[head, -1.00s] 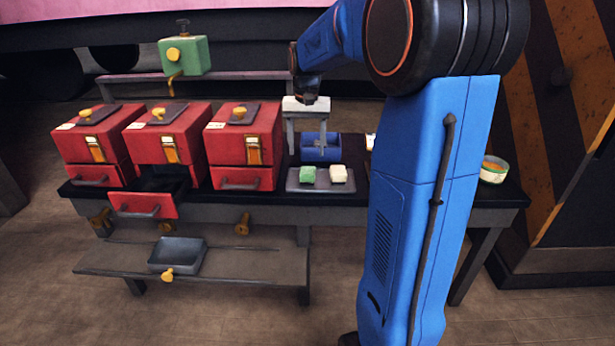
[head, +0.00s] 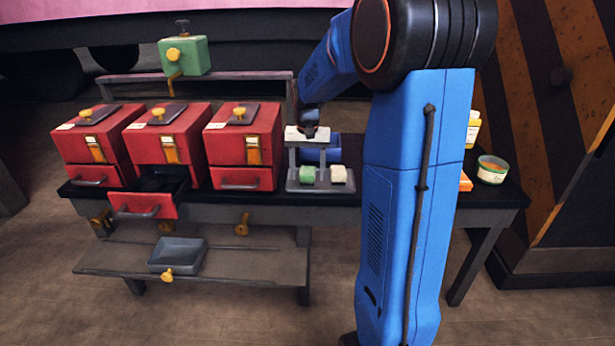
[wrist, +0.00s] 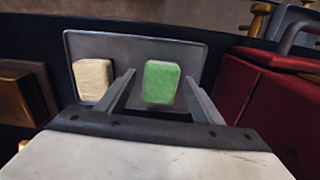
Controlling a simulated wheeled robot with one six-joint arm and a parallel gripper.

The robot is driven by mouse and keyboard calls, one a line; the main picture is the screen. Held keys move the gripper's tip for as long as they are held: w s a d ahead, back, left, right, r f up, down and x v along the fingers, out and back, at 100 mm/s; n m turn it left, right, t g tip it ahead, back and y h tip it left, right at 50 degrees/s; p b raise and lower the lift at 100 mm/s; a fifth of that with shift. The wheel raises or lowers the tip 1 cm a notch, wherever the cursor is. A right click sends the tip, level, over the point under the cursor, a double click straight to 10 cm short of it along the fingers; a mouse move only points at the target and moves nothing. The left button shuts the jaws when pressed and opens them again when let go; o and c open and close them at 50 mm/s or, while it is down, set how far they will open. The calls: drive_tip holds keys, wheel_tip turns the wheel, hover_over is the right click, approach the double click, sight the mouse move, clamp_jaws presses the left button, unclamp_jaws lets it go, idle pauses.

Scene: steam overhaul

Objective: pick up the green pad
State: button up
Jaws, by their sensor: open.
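The green pad (head: 307,174) lies on the left part of a grey tray (head: 320,187) on the dark bench, and a cream pad (head: 338,174) lies beside it on the right. In the wrist view the green pad (wrist: 161,82) shows between the two fingers of my open gripper (wrist: 160,90), with a gap on each side. The cream pad (wrist: 93,79) is outside the fingers, to the left there. In the head view my gripper (head: 307,160) is over the tray, pointing down. I cannot tell the exact height of the fingertips above the pads.
Three red boxes (head: 242,145) with drawers stand left of the tray; the middle drawer (head: 148,203) is pulled out. A blue box (head: 333,150) is behind the gripper. A round tin (head: 491,169) and a yellow bottle (head: 473,130) stand on the right.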

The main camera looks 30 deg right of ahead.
drive_tip(key=c, duration=1.2)
